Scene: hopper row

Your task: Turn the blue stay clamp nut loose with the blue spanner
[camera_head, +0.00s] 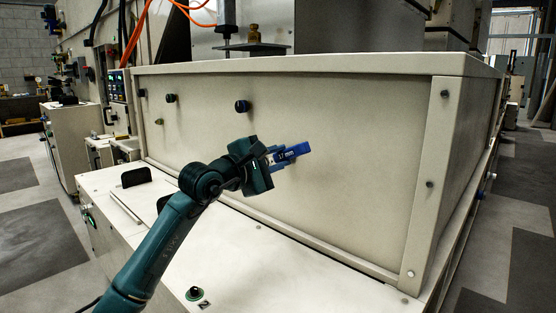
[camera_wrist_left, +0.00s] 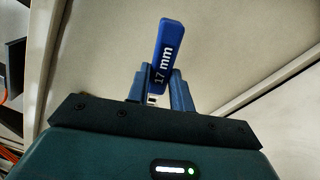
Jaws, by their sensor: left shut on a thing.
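My left gripper (camera_head: 278,157) is shut on a blue spanner (camera_head: 293,153) in front of the cream panel of the large housing. In the left wrist view the spanner (camera_wrist_left: 166,50) sticks up between the two fingers and bears the marking "17 mm". A dark blue-looking knob or nut (camera_head: 242,106) sits on the panel above and left of the gripper, apart from the spanner. I cannot tell for sure whether it is the stay clamp nut. My right gripper is not in view.
The cream housing (camera_head: 340,130) has a dark knob (camera_head: 171,98) at left and bolts along its right edge strip. A small blue part (camera_head: 480,194) shows at the far right side.

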